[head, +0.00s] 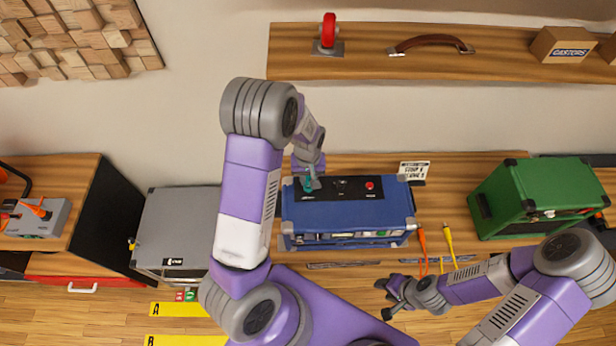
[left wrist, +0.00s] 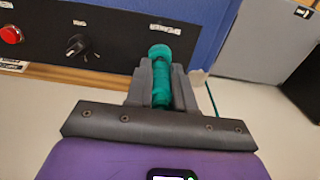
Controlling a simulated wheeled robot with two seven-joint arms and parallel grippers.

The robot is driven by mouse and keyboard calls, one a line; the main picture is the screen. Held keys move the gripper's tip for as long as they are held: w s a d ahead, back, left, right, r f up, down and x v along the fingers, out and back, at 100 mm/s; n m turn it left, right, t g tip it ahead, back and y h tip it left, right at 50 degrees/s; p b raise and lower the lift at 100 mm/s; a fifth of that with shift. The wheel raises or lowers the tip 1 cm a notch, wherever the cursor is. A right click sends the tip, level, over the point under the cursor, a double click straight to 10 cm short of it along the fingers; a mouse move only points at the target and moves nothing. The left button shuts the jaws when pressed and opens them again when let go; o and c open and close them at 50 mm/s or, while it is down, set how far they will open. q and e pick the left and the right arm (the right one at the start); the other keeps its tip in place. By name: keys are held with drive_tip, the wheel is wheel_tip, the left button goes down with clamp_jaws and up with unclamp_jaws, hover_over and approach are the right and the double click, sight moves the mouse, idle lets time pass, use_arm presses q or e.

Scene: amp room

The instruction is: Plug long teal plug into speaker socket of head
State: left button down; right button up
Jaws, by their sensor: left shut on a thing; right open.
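The blue amp head (head: 345,212) stands on the wooden bench, with a black panel (head: 345,188) along its far upper side. The panel also shows in the left wrist view (left wrist: 110,38), with a red button, a black knob and a small label. My left gripper (head: 309,186) is shut on the teal plug (left wrist: 160,80) at the panel's left end in the head view. The plug's far end is close to the panel below the label. The speaker socket is hidden, and I cannot tell whether the plug is in it. My right gripper (head: 385,299) is open and empty in front of the bench.
A green amp (head: 535,195) stands right of the blue head and a grey cabinet (head: 178,228) left. Orange (head: 422,240) and yellow (head: 449,240) plugs lie between the blue and green amps. A shelf (head: 360,65) hangs above. A teal cable (left wrist: 212,98) shows beside the gripper.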

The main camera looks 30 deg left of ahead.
use_arm(q)
drive_tip(key=shift+f+b, duration=0.45)
drive_tip(key=shift+f, duration=0.1)
idle(1.0)
drive_tip(key=c, duration=0.9)
unclamp_jaws()
drive_tip(key=shift+r, duration=0.1)
wheel_tip(320, 180, up, 7)
drive_tip(key=shift+r, duration=0.2)
